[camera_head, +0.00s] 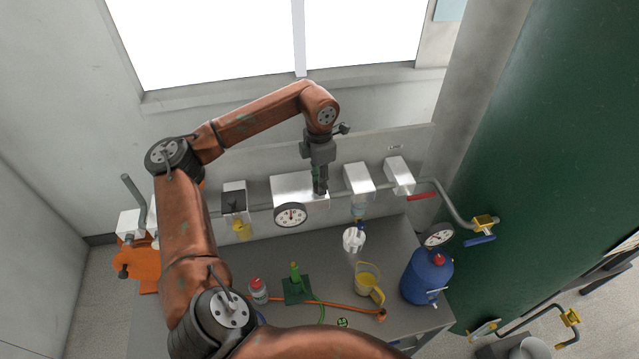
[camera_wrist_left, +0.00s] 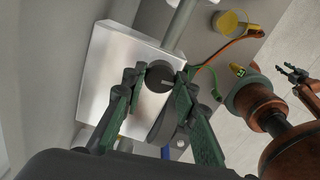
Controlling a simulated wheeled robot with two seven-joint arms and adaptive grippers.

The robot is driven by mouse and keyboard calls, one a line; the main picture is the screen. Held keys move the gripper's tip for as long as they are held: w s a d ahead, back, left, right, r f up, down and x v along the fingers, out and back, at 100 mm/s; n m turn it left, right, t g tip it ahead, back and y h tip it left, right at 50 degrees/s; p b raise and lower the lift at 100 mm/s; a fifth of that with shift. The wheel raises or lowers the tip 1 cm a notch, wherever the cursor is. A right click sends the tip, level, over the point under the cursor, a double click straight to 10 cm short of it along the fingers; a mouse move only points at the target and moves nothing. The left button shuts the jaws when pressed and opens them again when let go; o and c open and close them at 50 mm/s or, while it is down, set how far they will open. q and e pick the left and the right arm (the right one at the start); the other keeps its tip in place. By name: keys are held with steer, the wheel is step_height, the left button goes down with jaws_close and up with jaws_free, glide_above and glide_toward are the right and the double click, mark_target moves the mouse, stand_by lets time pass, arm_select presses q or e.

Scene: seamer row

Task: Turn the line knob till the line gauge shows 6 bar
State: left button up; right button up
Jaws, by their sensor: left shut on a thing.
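The line gauge (camera_head: 291,215) is a round white dial below a silver box (camera_head: 290,188) on the wall pipe. Its needle points about straight up; the numbers are too small to read. My left gripper (camera_head: 320,188) is at the right part of that box and is shut on a dark round knob. In the left wrist view the knob (camera_wrist_left: 160,74), with a light mark on its face, sits between the green-padded fingers, in front of the silver box. My right gripper (camera_wrist_left: 299,76) shows small at the right of the left wrist view, with its fingers apart and nothing between them.
A blue tank (camera_head: 427,277) with its own gauge (camera_head: 438,235) stands at the right of the grey bench (camera_head: 395,240). A yellow jug (camera_head: 366,281), a red-capped bottle (camera_head: 259,291) and a green stand (camera_head: 296,288) are on the bench. A red-handled valve (camera_head: 421,196) is on the pipe.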

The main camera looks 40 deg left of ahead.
arm_select(q)
steer(key=shift+m, duration=0.7)
steer(key=o, duration=1.2)
steer(key=shift+c, duration=0.2)
step_height(320, 180, up, 12)
steer(key=shift+f, duration=0.1)
